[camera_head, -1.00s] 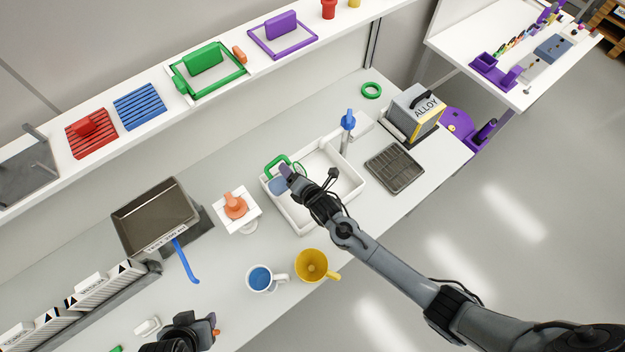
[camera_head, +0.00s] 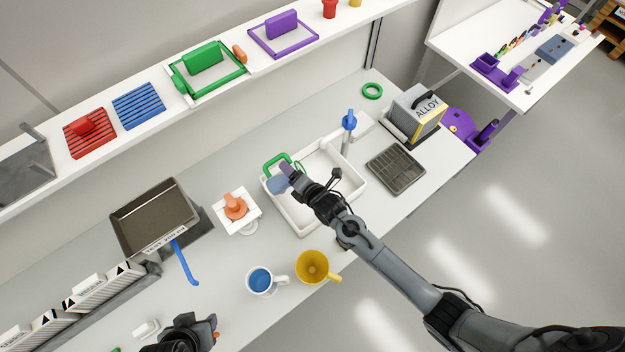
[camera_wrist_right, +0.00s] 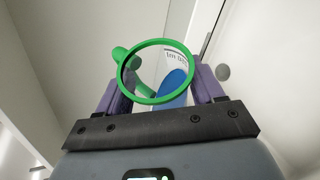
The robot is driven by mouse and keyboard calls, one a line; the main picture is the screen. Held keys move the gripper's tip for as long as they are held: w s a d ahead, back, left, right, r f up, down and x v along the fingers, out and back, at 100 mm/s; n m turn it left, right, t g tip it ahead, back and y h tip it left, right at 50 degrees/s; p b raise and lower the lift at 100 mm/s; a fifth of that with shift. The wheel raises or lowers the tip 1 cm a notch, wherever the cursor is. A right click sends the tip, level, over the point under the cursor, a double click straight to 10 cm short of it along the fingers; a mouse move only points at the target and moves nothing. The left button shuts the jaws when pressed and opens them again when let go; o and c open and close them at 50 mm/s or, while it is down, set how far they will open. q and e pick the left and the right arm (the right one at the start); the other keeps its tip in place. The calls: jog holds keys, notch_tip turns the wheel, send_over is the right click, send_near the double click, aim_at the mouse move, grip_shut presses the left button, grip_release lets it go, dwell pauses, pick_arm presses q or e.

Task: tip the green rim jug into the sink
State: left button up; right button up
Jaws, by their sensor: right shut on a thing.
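The green rim jug (camera_head: 278,163) is at the left end of the white sink (camera_head: 356,187), held up at or over its left edge. In the right wrist view its round green rim (camera_wrist_right: 180,53) and green handle (camera_wrist_right: 122,56) show, with blue liquid (camera_wrist_right: 176,86) lying slanted in the clear body, so the jug looks tilted. My right gripper (camera_head: 286,169) is shut on the jug; its purple fingers stand on both sides of it in the right wrist view (camera_wrist_right: 160,88). My left gripper (camera_head: 213,328) is low in the head view, away from the jug; its jaws are unclear.
A blue-topped tap (camera_head: 348,122) stands behind the sink. A dark drying rack (camera_head: 396,168) is to its right. An orange item on a white stand (camera_head: 236,207) is close on the left. A white mug (camera_head: 262,280) and a yellow mug (camera_head: 312,266) stand in front.

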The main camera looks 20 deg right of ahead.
jog(key=shift+w, duration=0.1)
jog(key=shift+d+f+b, duration=0.1)
jog(key=shift+b, duration=0.2)
jog(key=shift+y, duration=0.3)
jog(key=shift+s+f+m+b, duration=0.2)
jog(key=shift+m+b, duration=0.1)
jog(key=shift+b, duration=0.15)
jog(key=shift+w, duration=0.1)
jog(key=shift+w, duration=0.1)
jog(key=shift+s+d+f+m+y+b, duration=0.1)
jog(key=shift+s+f+m+y+b, duration=0.1)
jog(key=shift+m+y+b, duration=0.15)
jog(key=shift+w, duration=0.1)
jog(key=shift+w, duration=0.1)
